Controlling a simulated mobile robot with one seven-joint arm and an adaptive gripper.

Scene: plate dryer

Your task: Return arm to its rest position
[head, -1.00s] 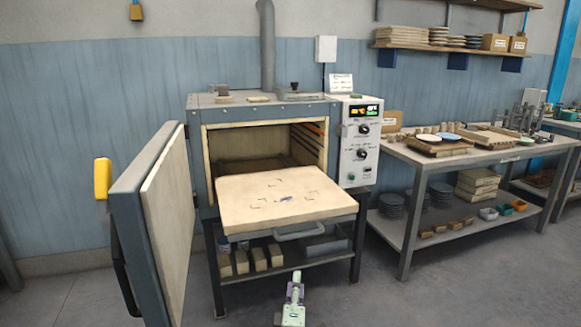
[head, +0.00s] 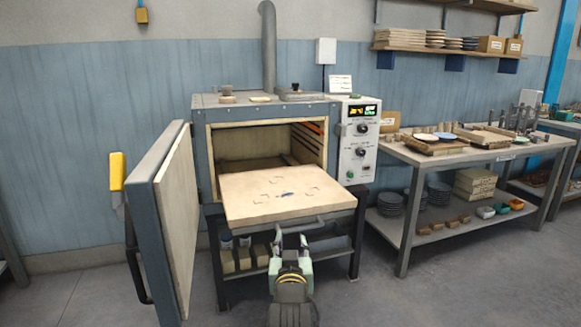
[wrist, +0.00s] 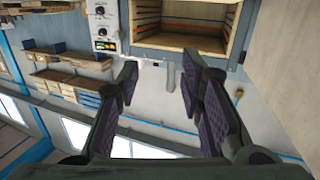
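My gripper (head: 290,242) is at the bottom middle of the head view, in front of and below the pulled-out shelf of the dryer. In the wrist view, its two dark fingers (wrist: 160,70) stand well apart with nothing between them. The wrist picture is upside down and looks towards the dryer opening (wrist: 186,38). My arm's end rises from the bottom edge of the head view. The gripper overlaps the shelf's front handle (head: 296,227) in the picture; I cannot tell whether they touch.
The dryer's door (head: 163,225) stands wide open on the left. The pale shelf (head: 285,195) sticks out, with corner marks and a small dark mark on it. A workbench (head: 478,152) with plates and trays stands on the right. The floor (head: 445,290) in front of it is clear.

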